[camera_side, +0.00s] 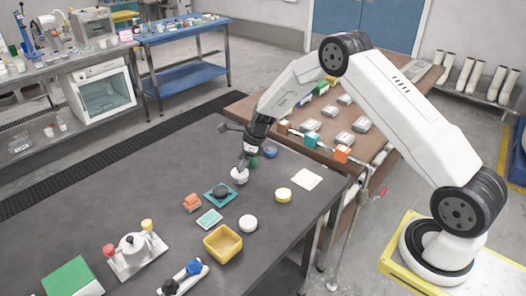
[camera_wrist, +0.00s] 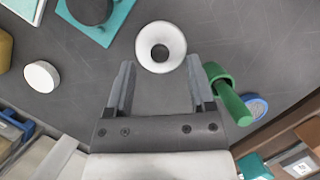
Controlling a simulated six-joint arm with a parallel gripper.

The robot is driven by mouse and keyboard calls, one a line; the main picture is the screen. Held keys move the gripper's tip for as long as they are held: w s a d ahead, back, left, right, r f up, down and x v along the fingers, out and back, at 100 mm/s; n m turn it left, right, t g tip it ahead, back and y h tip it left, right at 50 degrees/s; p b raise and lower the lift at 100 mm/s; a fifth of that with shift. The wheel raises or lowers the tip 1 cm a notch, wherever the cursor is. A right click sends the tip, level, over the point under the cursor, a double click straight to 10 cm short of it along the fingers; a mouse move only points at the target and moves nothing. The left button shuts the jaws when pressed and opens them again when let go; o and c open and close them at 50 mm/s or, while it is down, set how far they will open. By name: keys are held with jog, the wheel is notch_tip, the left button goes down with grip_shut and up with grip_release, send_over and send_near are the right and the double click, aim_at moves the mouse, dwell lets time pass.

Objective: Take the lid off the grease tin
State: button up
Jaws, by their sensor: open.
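My gripper (camera_wrist: 161,80) is open, its two fingers pointing down near the table. A small round white piece with a dark centre hole (camera_wrist: 161,46) lies just beyond the fingertips, roughly in line with the gap; nothing is seen held. In the side view this white piece (camera_side: 240,175) is right under my gripper (camera_side: 243,165), and whether they touch is unclear. I cannot tell for sure which round piece is the grease tin.
A teal pad with a dark round piece (camera_side: 220,194), an orange block (camera_side: 192,203) and a yellow bin (camera_side: 223,243) are on the dark table (camera_side: 150,195).

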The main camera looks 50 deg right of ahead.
jog(key=shift+x, duration=1.3)
grip_shut()
